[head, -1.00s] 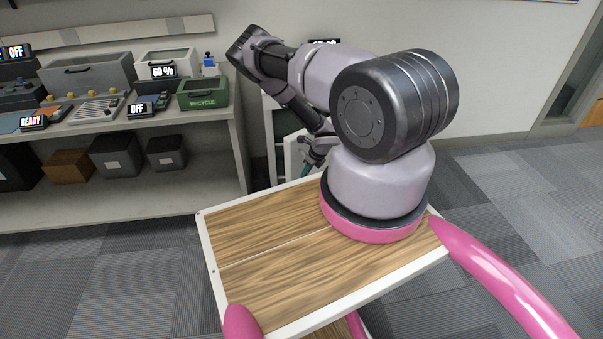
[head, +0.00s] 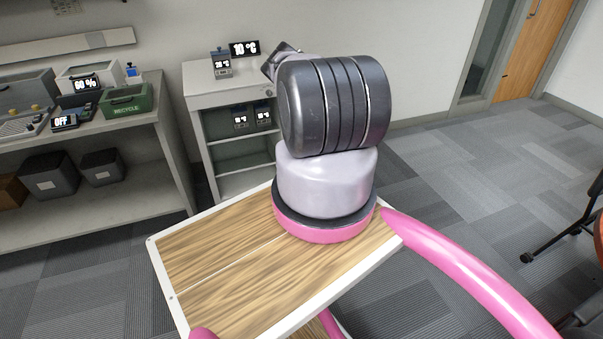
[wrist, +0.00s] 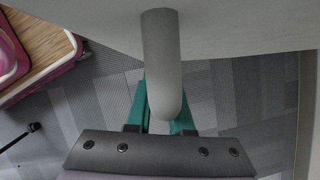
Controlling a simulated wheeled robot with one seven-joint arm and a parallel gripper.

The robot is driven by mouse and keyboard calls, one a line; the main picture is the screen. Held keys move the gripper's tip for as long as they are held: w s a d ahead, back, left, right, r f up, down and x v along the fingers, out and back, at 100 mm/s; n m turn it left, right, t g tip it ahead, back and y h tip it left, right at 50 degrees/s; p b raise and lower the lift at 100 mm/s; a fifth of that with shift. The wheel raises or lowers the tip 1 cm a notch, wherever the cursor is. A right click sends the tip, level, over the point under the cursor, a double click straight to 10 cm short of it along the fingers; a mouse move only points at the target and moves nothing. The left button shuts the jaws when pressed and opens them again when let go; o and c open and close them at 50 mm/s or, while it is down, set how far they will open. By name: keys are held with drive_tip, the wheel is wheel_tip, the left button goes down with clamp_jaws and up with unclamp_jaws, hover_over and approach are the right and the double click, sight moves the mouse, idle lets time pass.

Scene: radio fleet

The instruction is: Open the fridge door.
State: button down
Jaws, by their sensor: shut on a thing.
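The fridge (head: 225,98) is a white cabinet under a "10 °C" sign in the head view. Its dark shelved inside shows from the front, with two small displays on a shelf. My arm covers its right side, so the door's angle cannot be told there. In the wrist view a pale panel (wrist: 240,35), apparently the door, fills the top. A grey rounded handle (wrist: 162,65) comes down from it between the teal fingers of my gripper (wrist: 163,110). My gripper is shut on this handle. In the head view my gripper is hidden behind my arm.
A grey shelf unit (head: 150,140) with a green recycle bin (head: 127,100) and dark boxes stands left of the fridge. Carpet floor (head: 450,190) is open at the right. A chair (head: 575,250) stands at the right edge.

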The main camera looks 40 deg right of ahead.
drive_tip(key=s+d, duration=0.1)
drive_tip(key=d, duration=0.7)
drive_tip(key=shift+s, duration=0.35)
drive_tip(key=shift+f, duration=0.1)
drive_tip(key=c, duration=0.8)
unclamp_jaws()
drive_tip(key=shift+w, duration=0.1)
drive_tip(key=v, duration=1.1)
drive_tip(key=shift+a, duration=0.15)
